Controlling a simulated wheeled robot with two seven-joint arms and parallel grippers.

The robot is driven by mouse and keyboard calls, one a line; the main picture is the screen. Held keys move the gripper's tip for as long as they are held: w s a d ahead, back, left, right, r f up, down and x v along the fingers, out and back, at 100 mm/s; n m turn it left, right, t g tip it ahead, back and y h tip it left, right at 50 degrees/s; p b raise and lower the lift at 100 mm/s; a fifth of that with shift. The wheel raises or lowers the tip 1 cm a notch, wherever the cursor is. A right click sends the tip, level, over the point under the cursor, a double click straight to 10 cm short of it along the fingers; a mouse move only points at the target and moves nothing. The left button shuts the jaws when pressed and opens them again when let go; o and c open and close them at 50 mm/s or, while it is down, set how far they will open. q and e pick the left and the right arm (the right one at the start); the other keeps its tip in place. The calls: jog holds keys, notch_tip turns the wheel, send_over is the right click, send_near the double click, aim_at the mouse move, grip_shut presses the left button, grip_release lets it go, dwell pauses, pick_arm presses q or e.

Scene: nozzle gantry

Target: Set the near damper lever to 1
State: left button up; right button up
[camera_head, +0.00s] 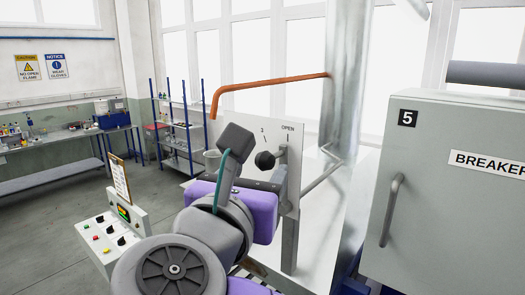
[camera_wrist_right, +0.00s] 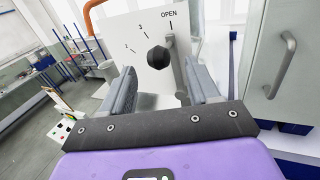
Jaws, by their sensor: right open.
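The damper lever has a black round knob (camera_head: 265,160) on a grey bar, in front of a white dial panel (camera_head: 235,130) marked OPEN, 3 and lower numbers. In the right wrist view the knob (camera_wrist_right: 158,57) is near the centre, and the bar stands roughly upright below the OPEN mark. The 2 and 3 marks lie to its left; I cannot see a 1. My right gripper (camera_wrist_right: 162,80) is open, its two grey fingers either side of the knob in the picture. I cannot tell whether the knob is between them in depth. My left gripper is not in view.
An orange pipe (camera_head: 265,84) runs above the panel to a metal duct (camera_head: 345,80). A grey breaker cabinet (camera_head: 450,190) with a handle stands close on the right. A small control box (camera_head: 112,238) stands lower left. Blue shelving (camera_head: 178,125) is behind; floor between is open.

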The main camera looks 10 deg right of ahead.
aim_at(263, 165)
jog(key=p+x, duration=0.1)
jog(key=x, duration=0.4)
jog(key=shift+w+d, duration=0.2)
jog(key=shift+w, duration=0.15)
jog(key=shift+f, duration=0.1)
grip_shut()
